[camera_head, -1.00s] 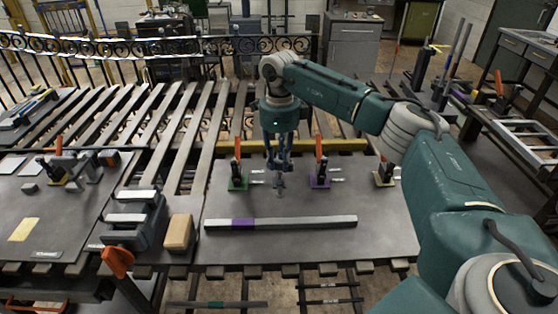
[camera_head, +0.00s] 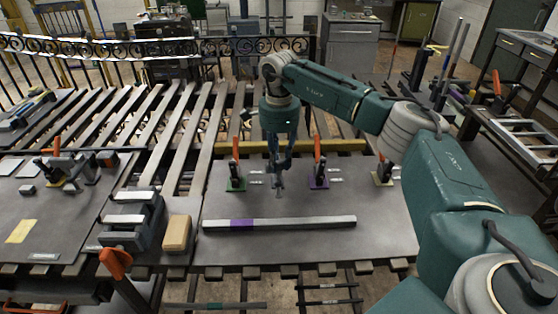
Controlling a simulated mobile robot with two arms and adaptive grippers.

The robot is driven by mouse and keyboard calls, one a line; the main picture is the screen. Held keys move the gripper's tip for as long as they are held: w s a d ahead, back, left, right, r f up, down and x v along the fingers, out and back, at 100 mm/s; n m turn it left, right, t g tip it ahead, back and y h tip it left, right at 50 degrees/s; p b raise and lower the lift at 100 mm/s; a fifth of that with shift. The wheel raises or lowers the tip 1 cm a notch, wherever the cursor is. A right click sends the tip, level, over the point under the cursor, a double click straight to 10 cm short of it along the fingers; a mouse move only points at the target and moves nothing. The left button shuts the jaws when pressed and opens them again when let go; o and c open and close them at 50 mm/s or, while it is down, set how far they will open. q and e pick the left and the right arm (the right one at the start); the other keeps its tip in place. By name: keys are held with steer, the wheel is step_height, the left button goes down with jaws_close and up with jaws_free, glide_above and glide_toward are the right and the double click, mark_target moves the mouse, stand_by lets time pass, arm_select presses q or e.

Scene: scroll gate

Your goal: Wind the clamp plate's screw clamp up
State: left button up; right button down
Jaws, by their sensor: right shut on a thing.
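The clamp plate (camera_head: 345,247) is a flat grey plate on the near side of the slatted bench. My right gripper (camera_head: 278,170) points down over its middle and is shut on the top of the small grey screw clamp (camera_head: 279,192). The fingers hide most of that clamp, so its height is hard to tell. My left gripper is out of view.
A yellow-based clamp (camera_head: 382,174) stands at the plate's right, close to my right arm. A stepped grey block (camera_head: 128,225) and a tan block (camera_head: 178,233) sit left of the bar. The plate's front right is clear.

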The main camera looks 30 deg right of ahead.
mark_target(279, 162)
steer(key=shift+s+f, duration=0.15)
steer(key=shift+f, duration=0.05)
steer(key=c, duration=1.5)
jaws_free()
steer(key=shift+r, duration=0.5)
step_height(279, 162, up, 11)
steer(key=shift+r, duration=0.1)
